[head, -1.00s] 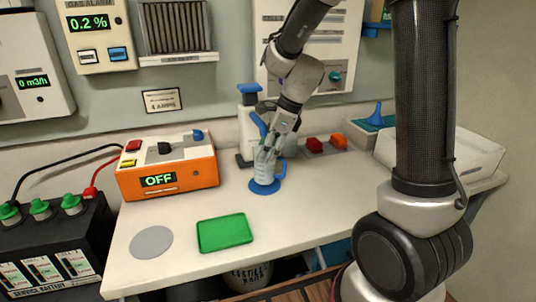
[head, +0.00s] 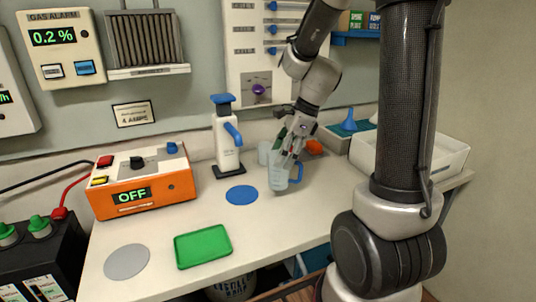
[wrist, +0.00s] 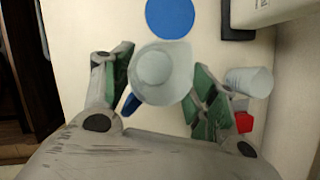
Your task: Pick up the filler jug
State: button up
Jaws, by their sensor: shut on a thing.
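The filler jug (head: 279,177) is a clear, pale vessel with a blue handle on its right side in the head view. My gripper (head: 288,150) is shut on it from above and holds it upright, to the right of the blue disc (head: 241,195). It looks clear of the table, but I cannot tell how high. In the wrist view the jug (wrist: 162,75) sits between the two green-padded fingers of my gripper (wrist: 160,88), with its round mouth facing the camera. The blue disc (wrist: 170,17) lies bare beyond it.
A second clear cup (head: 264,152) stands just behind the jug. A white-and-blue dispenser (head: 227,145) stands behind the blue disc. An orange charger box (head: 150,190), a green tray (head: 203,246) and a grey disc (head: 127,262) are to the left. A white bin (head: 440,160) is at right.

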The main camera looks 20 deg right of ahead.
jog(key=s+d, duration=0.2)
jog(key=d, duration=0.4)
jog(key=shift+s, duration=0.35)
dwell(2.0)
